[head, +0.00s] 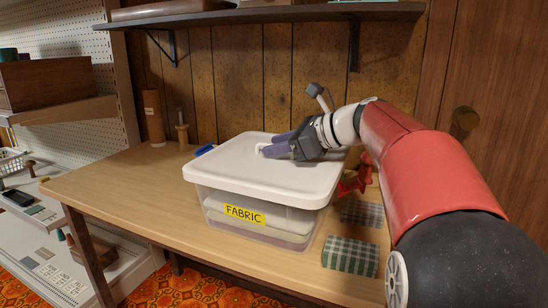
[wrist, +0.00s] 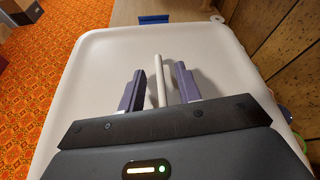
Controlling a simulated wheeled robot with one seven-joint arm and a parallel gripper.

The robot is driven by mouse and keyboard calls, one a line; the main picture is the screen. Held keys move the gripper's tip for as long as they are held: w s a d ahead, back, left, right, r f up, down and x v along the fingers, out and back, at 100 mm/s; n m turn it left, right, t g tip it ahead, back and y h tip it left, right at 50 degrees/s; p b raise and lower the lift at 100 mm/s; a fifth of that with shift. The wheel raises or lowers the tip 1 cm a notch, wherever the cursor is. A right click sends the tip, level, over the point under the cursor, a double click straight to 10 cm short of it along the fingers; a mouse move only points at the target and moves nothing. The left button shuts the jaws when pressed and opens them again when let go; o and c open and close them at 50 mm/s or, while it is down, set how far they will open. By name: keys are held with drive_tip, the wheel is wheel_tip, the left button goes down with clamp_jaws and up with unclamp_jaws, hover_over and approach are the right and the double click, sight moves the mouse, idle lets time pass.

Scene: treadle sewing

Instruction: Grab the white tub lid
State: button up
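The white tub lid (head: 262,176) sits flat on the clear tub (head: 254,216), which has a yellow "FABRIC" label and stands on the wooden table. In the wrist view the lid (wrist: 100,75) fills most of the picture, with a slim white bar handle (wrist: 158,80) standing out on it. My gripper (head: 268,150) is over the lid at its far side. In the wrist view my gripper (wrist: 159,88) has its two purple fingers open, one on each side of the handle, with a gap visible on both sides. Whether the fingertips touch the lid cannot be told.
Green plaid cloth (head: 350,255), a grey folded cloth (head: 362,213) and a red item (head: 355,180) lie right of the tub. A brown cylinder (head: 153,117) stands at the back. A wall shelf (head: 270,14) hangs above. The table's left part (head: 110,182) is clear.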

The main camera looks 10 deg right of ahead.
drive_tip(key=shift+w+a, duration=0.15)
clamp_jaws()
idle(0.4)
